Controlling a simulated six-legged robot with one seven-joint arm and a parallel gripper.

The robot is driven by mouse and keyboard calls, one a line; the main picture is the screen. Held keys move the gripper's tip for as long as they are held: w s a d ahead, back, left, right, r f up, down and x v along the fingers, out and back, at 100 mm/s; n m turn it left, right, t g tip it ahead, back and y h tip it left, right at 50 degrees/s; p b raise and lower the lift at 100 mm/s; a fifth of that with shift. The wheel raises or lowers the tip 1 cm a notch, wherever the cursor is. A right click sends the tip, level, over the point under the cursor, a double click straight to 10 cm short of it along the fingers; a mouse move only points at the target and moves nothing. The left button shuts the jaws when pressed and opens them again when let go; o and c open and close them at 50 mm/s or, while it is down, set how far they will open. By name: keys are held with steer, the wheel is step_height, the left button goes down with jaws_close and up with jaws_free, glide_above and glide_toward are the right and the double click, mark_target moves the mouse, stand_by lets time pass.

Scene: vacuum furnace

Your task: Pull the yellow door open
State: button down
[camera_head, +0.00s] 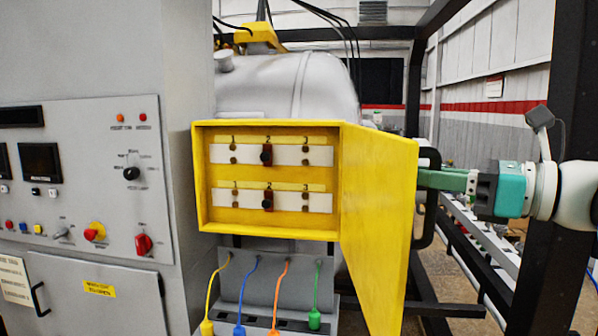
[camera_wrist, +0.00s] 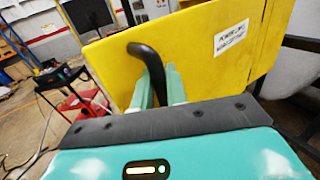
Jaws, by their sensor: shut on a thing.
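The yellow door (camera_head: 379,225) stands swung open on the right side of a yellow box (camera_head: 268,230). The box front is uncovered and its two white terminal strips show. In the wrist view the door's outer face (camera_wrist: 205,50) fills the upper middle and carries a white label. A black curved handle (camera_wrist: 146,58) sticks out from that face. My gripper (camera_wrist: 158,88) is shut on the handle, with its green fingers on either side of the bar. In the head view my gripper (camera_head: 440,181) reaches the door's outer side from the right, and the handle (camera_head: 430,205) is partly hidden.
A grey control cabinet (camera_head: 80,190) with knobs and buttons stands at the left. Black frame posts (camera_head: 545,180) stand at the right near my arm. Yellow, blue, orange and green cables (camera_head: 240,290) hang below the box. A rounded metal tank (camera_head: 290,85) is behind it.

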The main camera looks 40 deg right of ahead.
steer(key=shift+w+a, duration=0.1)
steer(key=shift+a, duration=0.05)
steer(key=shift+d, duration=0.2)
steer(key=shift+a, duration=0.1)
steer(key=c, duration=1.5)
jaws_free()
steer(key=v, duration=1.4)
